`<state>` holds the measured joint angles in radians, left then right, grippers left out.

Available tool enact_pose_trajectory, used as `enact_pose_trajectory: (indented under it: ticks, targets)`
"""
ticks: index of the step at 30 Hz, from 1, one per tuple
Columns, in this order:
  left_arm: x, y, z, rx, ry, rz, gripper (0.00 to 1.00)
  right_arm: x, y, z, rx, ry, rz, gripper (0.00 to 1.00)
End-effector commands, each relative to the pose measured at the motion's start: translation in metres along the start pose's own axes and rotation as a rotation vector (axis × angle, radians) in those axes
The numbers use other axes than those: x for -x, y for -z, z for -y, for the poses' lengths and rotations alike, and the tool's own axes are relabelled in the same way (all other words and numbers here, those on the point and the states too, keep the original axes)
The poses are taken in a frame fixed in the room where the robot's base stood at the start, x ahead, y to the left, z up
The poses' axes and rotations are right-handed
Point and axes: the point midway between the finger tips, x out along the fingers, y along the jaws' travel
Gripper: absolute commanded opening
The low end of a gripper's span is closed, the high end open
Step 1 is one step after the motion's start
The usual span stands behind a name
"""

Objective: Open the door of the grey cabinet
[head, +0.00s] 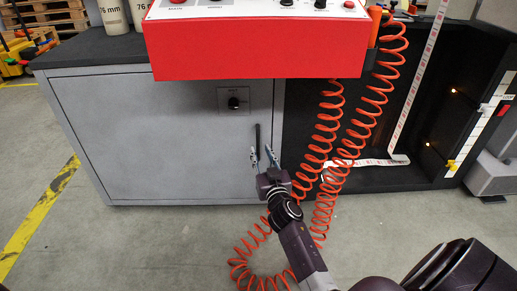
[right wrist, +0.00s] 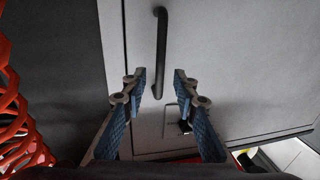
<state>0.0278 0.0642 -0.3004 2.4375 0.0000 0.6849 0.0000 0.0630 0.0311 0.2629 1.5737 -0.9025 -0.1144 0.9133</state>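The grey cabinet (head: 83,75) stands at the left, its flat door (head: 160,140) shut. A black vertical bar handle (head: 257,138) is near the door's right edge, with a black knob (head: 234,103) on a small plate up and left of it. My right gripper (head: 262,154) is open and empty at the handle's lower part. In the right wrist view, the handle (right wrist: 161,45) runs between the two spread fingers (right wrist: 157,77), touching neither; the remaining depth gap is hard to tell. The knob (right wrist: 184,126) also shows there. My left gripper is out of view.
A red control box (head: 260,52) overhangs the cabinet top. Orange coiled cables (head: 325,140) hang just right of the handle and loop to the floor near my right arm. Right of the door is a dark open bay (head: 375,178) with a label strip.

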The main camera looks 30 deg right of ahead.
Motion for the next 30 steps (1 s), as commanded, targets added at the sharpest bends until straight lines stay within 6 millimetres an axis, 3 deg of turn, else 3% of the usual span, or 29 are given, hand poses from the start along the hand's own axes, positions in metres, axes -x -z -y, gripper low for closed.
enact_pose_trajectory:
  ticks: [3,9,20,28,30]
  targets:
    - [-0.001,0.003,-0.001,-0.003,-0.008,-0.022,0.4,-0.022,-0.002,-0.001,0.003,0.0,-0.002,0.27]
    - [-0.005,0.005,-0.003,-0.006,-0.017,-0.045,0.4,-0.045,-0.002,0.0,0.001,0.0,0.001,0.27]
    - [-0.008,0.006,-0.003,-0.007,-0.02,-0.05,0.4,-0.052,-0.001,0.0,0.001,0.0,0.002,0.27]
    - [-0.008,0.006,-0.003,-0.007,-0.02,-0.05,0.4,-0.052,-0.001,0.0,0.001,0.0,0.002,0.0]
    - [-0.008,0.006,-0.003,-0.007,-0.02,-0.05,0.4,-0.052,-0.001,0.0,0.001,0.0,0.002,0.0]
